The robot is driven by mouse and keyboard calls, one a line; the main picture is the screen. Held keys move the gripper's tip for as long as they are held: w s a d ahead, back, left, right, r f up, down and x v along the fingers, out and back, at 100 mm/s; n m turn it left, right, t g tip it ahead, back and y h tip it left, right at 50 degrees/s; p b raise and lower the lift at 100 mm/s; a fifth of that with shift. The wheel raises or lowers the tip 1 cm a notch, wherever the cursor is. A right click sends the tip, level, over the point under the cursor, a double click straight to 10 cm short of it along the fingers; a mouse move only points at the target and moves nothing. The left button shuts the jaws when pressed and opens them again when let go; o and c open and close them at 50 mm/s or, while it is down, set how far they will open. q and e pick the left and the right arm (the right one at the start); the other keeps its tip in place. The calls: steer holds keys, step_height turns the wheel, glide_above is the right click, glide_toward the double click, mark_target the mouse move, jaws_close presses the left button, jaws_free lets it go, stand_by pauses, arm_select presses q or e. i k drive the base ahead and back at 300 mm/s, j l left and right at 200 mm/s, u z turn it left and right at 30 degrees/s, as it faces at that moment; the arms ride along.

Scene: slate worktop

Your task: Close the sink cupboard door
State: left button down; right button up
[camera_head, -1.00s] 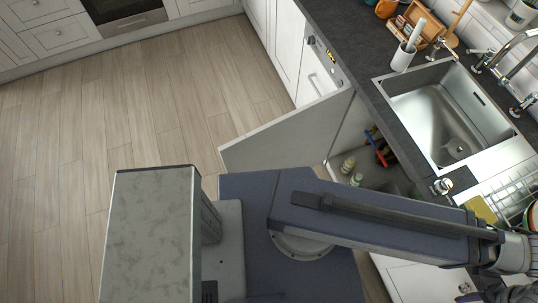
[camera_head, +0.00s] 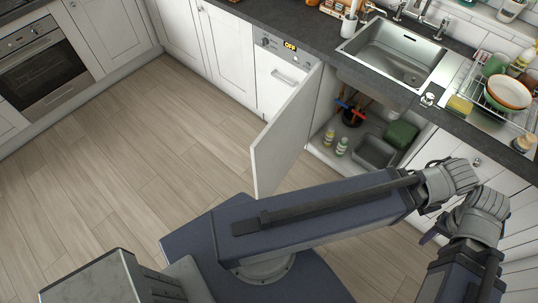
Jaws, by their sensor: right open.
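The sink cupboard door (camera_head: 287,135) is a pale panel standing wide open. It swings out into the room from the left side of the cupboard opening, below the sink (camera_head: 400,55). The cupboard inside (camera_head: 318,150) is exposed. My right arm crosses in front of the cupboard and bends back at the lower right. Only a small dark part of my right gripper (camera_head: 431,236) seems to show beside the arm, to the right of the door and apart from it; its fingertips are hard to make out. My left gripper is not in view.
In the cupboard are small bottles (camera_head: 341,147), a grey bin (camera_head: 375,152), a green box (camera_head: 401,134) and a red-and-blue item (camera_head: 350,107). A dishwasher (camera_head: 281,82) stands left of the door. A dish rack (camera_head: 492,100) is on the worktop. Open wooden floor (camera_head: 130,150) lies left.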

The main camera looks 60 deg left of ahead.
mark_target(273, 152)
steer(key=k+j, duration=0.75)
steer(key=j, duration=1.75)
steer(key=i+j, duration=0.15)
steer(key=j, duration=0.25)
steer(key=i+j, duration=0.2)
steer(key=j, duration=0.2)
steer(key=k+l, duration=0.15)
steer(key=k, duration=0.25)
steer(key=k+l+z, duration=0.1)
steer(key=k, duration=0.3)
